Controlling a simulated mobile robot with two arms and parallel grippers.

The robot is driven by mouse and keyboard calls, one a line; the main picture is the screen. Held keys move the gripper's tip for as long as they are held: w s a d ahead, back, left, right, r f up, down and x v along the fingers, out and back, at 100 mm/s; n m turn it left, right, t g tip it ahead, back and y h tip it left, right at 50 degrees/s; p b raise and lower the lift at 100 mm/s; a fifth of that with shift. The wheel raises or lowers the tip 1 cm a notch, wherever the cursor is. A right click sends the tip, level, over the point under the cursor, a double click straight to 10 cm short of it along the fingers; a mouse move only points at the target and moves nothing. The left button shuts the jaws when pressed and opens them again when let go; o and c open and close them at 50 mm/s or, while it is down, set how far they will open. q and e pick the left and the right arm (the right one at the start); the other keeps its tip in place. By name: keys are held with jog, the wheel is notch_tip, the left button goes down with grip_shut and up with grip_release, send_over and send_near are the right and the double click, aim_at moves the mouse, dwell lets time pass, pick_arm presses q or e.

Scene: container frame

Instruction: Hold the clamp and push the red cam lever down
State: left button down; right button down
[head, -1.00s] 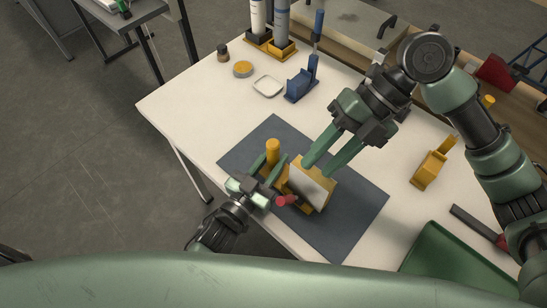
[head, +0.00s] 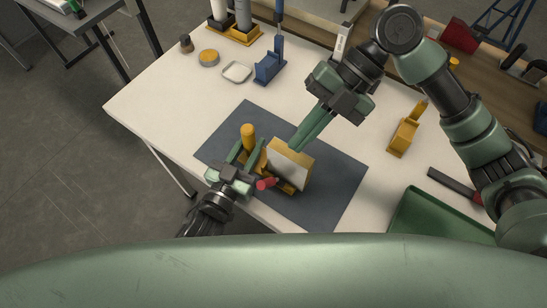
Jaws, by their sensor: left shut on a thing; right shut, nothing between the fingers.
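The yellow clamp (head: 291,152) stands on the dark mat (head: 331,191) near the table's front edge. It has a yellow post (head: 248,132), a pale front face and a red cam lever (head: 266,183) that sticks out low towards me. My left gripper (head: 246,150) is shut on the clamp, its fingers reaching in beside the post. The exact part between its fingers is hidden. My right gripper (head: 295,146) is shut and empty, its fingertips at the top of the clamp's block; I cannot tell whether they touch it.
A green tray (head: 408,205) and a dark bar tool lie at the right. A yellow holder (head: 403,137) stands behind them. A blue stand (head: 268,68), a white dish (head: 236,72) and a small round tin (head: 208,58) are at the back left. The mat's right part is clear.

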aim_at(286, 156)
jog(key=m, duration=0.3)
jog(key=d+m+y, duration=0.1)
jog(key=m, duration=0.2)
jog(key=shift+w, duration=0.2)
jog(key=d+m+y, duration=0.1)
jog(key=m, duration=0.5)
jog(key=w+d+m+t+y, duration=0.1)
jog(key=d+m, duration=0.1)
jog(key=m, duration=0.5)
jog(key=w+d+m+y, duration=0.1)
jog(key=d+m, duration=0.1)
jog(key=m, duration=0.5)
jog(key=shift+r+t+y, duration=0.1)
jog(key=shift+t+y, duration=0.2)
jog(key=shift+t, duration=0.1)
jog(key=x, duration=1)
jog(key=shift+s+a+f, duration=0.3)
jog(key=shift+s+f, duration=0.25)
jog(key=shift+s, duration=0.2)
jog(key=shift+s+a+f, duration=0.3)
jog(key=shift+s+f, duration=0.3)
jog(key=shift+s, duration=0.2)
